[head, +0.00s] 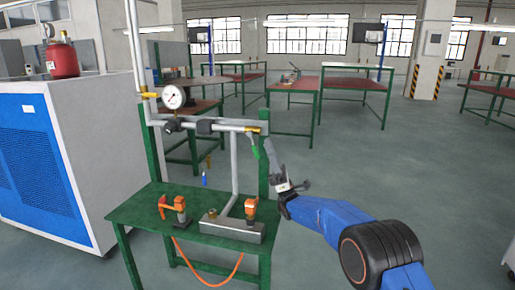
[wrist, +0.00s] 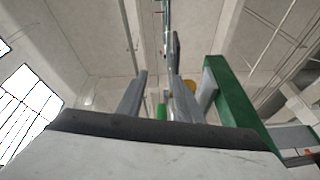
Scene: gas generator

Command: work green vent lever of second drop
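The green vent lever (head: 255,152) hangs below a brass valve at the right end of the horizontal pipe (head: 228,126). My gripper (head: 269,148) is raised just to the right of the lever, fingers pointing up. In the wrist view my gripper (wrist: 157,82) has its two grey fingers apart, and the green lever (wrist: 162,110) shows in the gap between them, partly hidden by the gripper's body. I cannot tell whether a finger touches it. A yellow brass part (wrist: 189,87) shows behind the right finger.
A green post (wrist: 232,105) stands close to the right of my fingers. A pressure gauge (head: 173,97) sits on the pipe at left. Below, a green bench (head: 150,205) carries orange tools (head: 175,205) and a grey block (head: 232,228). Open floor lies to the right.

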